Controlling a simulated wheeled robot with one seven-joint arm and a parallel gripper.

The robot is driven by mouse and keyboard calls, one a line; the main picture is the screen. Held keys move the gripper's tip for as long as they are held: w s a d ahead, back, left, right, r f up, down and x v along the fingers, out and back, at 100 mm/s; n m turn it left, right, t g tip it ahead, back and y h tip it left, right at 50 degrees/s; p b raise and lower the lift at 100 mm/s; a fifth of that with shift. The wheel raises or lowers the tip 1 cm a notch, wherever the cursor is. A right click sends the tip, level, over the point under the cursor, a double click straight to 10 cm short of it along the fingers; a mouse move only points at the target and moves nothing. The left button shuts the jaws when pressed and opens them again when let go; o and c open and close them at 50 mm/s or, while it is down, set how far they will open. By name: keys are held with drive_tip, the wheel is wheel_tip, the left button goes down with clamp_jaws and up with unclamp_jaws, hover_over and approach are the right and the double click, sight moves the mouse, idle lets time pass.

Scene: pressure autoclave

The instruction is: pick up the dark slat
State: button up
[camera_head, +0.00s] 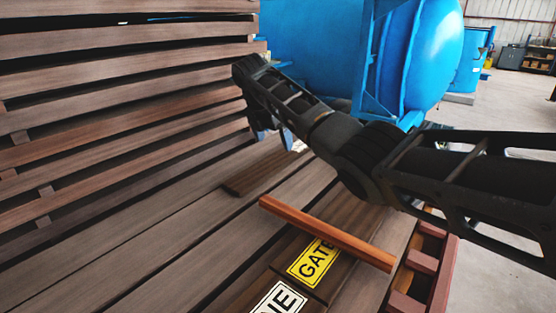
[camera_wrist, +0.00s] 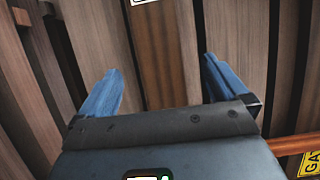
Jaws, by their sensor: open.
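The dark slat (camera_head: 246,179) is a short, dark brown piece lying flat on the long boards, in the middle of the head view. Its far end is hidden behind my gripper and arm. My gripper (camera_head: 275,140) is over that far part, with its blue fingers pointing down. In the wrist view, the open blue fingers (camera_wrist: 160,72) stand apart, one on each side of a dark brown strip (camera_wrist: 166,50) that looks like the slat. Nothing is held. I cannot tell how far the fingertips are above the boards.
An orange-brown slat (camera_head: 325,232) lies nearby on the right, beside a yellow GATE label (camera_head: 313,262) and a white label (camera_head: 279,299). Stacked timber (camera_head: 120,95) rises at the left. A blue tank (camera_head: 320,45) stands behind.

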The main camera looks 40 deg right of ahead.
sight(278, 158)
drive_tip(key=shift+a+p+x, duration=0.2)
drive_tip(key=shift+p+x, duration=0.05)
drive_tip(key=shift+x, duration=1.45)
drive_tip(key=shift+a+p+x, duration=0.2)
drive_tip(key=shift+x, duration=1.5)
drive_tip(key=shift+f, duration=0.15)
drive_tip(key=shift+d, duration=0.1)
drive_tip(key=c, duration=1.3)
drive_tip(key=shift+c, duration=0.5)
drive_tip(key=shift+w, duration=0.1)
